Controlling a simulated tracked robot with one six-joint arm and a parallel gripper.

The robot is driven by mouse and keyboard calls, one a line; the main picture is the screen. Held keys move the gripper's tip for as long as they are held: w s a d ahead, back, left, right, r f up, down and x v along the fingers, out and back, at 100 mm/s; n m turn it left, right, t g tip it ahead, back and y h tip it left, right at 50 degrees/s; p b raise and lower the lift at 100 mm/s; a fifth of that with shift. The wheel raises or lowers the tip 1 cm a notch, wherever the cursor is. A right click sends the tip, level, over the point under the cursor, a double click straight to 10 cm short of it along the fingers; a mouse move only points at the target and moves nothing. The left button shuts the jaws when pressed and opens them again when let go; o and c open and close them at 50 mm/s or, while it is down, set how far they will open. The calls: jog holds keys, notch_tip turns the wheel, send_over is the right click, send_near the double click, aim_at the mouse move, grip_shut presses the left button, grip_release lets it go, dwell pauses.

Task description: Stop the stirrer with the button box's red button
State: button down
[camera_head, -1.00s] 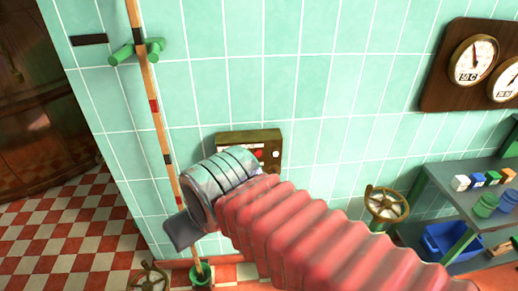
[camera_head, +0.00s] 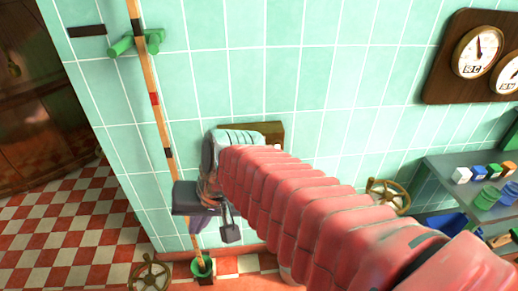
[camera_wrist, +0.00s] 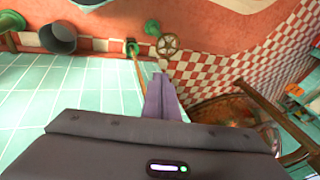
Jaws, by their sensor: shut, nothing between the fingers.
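The button box (camera_head: 274,130) is a brownish box on the tiled wall in the head view. My arm covers most of it, and its red button is hidden. The box is not seen in the wrist view. My gripper (camera_head: 200,222) is below and left of the box in the head view, beside the striped pole. In the wrist view its purple-grey fingers (camera_wrist: 162,88) are together with nothing between them. They point along the wall toward the floor. The stirrer cannot be made out for certain.
A handwheel (camera_head: 150,274) is low at the left, another (camera_head: 387,195) right of my arm. A shelf (camera_head: 450,168) and gauge board (camera_head: 447,83) are at the right.

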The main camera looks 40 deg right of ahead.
jog(key=w+d+f+m+t+y, duration=0.25)
jog(key=w+d+m, duration=0.25)
jog(key=m, duration=0.4)
jog(key=w+d+f+m+t+y, duration=0.1)
jog(key=w+d+f+m+t, duration=0.2)
jog(key=d+m, duration=0.45)
jog(key=d+f+m+t+h, duration=0.1)
jog(key=d+f+m+h, duration=0.1)
jog(key=d+m, duration=0.6)
jog(key=w+d+f+m+t+h, duration=0.1)
jog(key=d+f+m+h, duration=0.2)
jog(key=d+m, duration=0.4)
jog(key=shift+d+f+m+t, duration=0.25)
jog(key=shift+d+m+t, duration=0.1)
jog(key=shift+d, duration=0.65)
jog(key=w+d, duration=0.5)
jog(key=w, duration=0.2)
jog(key=shift+w, duration=0.15)
